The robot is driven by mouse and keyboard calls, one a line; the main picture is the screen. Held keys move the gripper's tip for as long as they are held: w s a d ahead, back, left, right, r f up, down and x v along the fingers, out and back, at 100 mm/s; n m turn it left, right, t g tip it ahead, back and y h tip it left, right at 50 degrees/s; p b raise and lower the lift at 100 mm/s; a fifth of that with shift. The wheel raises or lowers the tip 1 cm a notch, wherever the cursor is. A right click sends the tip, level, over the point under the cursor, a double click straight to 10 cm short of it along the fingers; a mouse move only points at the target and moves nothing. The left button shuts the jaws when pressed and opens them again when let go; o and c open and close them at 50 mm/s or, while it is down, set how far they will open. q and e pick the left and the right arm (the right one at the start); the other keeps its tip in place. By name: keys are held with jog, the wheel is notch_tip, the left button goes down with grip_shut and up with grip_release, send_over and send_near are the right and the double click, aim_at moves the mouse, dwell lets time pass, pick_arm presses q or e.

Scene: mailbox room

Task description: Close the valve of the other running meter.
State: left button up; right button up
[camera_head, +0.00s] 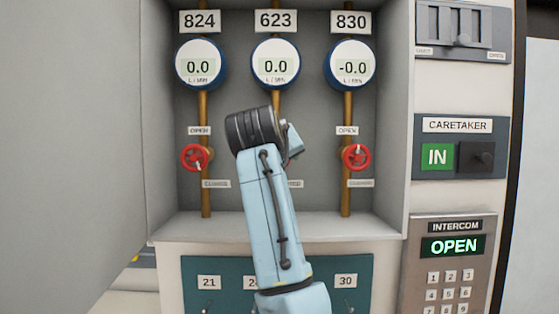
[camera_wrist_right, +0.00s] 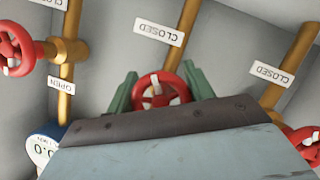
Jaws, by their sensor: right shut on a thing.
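Three meters hang in a recess in the head view: 824 (camera_head: 199,65) reads 0.0, 623 (camera_head: 275,65) reads 0.0 and 830 (camera_head: 351,65) reads -0.0. A red valve wheel (camera_head: 195,158) sits under 824 and another red valve wheel (camera_head: 356,158) under 830. My right arm hides the middle valve in the head view. In the right wrist view my right gripper (camera_wrist_right: 161,84) has its green fingers on both sides of the middle red wheel (camera_wrist_right: 160,103) and is shut on it. My left gripper is not in view.
Brass pipes (camera_head: 206,110) run down the recess, with OPEN and CLOSED labels beside the valves. A caretaker panel (camera_head: 460,147) reading IN and an intercom (camera_head: 454,262) reading OPEN are on the right. A teal panel (camera_head: 225,265) with numbered labels lies below the ledge.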

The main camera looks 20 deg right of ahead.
jog(key=shift+f, duration=0.1)
dwell(0.4)
jog(key=o, duration=0.9)
jog(key=shift+o, duration=0.2)
jog(key=shift+s+a, duration=0.1)
jog(key=b+v, duration=0.4)
jog(key=v, duration=0.9)
jog(key=shift+s, duration=0.1)
